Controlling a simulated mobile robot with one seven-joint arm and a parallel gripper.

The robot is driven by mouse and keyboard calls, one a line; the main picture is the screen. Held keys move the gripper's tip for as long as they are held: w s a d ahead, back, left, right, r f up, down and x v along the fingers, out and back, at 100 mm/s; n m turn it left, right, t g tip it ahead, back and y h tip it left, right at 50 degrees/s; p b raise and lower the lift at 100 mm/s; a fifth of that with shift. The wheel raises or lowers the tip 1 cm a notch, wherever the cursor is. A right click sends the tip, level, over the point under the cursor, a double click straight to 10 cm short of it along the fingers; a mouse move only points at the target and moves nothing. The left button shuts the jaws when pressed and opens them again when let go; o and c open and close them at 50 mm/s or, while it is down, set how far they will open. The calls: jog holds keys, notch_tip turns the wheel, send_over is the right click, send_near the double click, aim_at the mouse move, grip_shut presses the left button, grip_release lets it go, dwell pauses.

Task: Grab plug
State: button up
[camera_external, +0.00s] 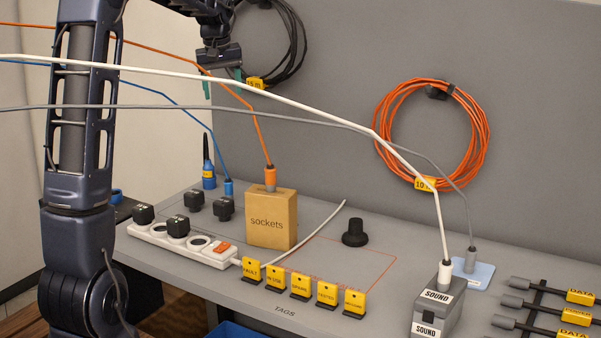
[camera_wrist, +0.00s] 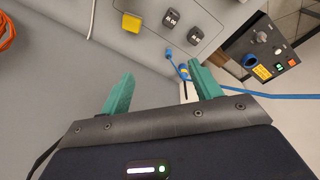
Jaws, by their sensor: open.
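Several plugs are in the external view, and I cannot tell which one the task means. An orange plug (camera_external: 270,176) stands upright in the top of the cardboard box marked sockets (camera_external: 271,222). A blue plug (camera_external: 228,187) stands behind the black plugs (camera_external: 177,226) on and near the white power strip (camera_external: 190,243). A white plug (camera_external: 445,272) stands on the grey SOUND box (camera_external: 437,310). A grey plug (camera_external: 470,259) stands on a light blue plate. My gripper (camera_external: 222,86) is open, empty and high above the bench; its teal fingers also show in the wrist view (camera_wrist: 162,80).
Orange, blue, white and grey cables cross the space around my arm. An orange cable coil (camera_external: 431,134) hangs on the back panel. Yellow tags (camera_external: 300,285) line the front edge. A black knob (camera_external: 355,232) stands mid-bench. The wrist view shows a control box (camera_wrist: 262,55).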

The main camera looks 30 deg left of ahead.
jog(key=w+a+f+n+g, duration=0.1)
jog(key=w+a+f+n, duration=0.2)
jog(key=w+a+f, duration=0.8)
jog(key=n, duration=0.3)
send_over(208, 166)
jog(key=w, duration=0.1)
jog(key=shift+g, duration=0.4)
jog(key=f, duration=1.2)
jog(key=shift+a+f, duration=0.1)
jog(key=shift+a, duration=0.25)
jog(key=shift+w+a+f, duration=0.1)
jog(key=shift+a+f, duration=0.15)
jog(key=shift+f, duration=0.3)
jog(key=shift+d+f, duration=0.15)
jog(key=shift+f, duration=2.45)
jog(key=shift+d+f, duration=0.1)
jog(key=shift+f, duration=2.5)
jog(key=c, duration=1.1)
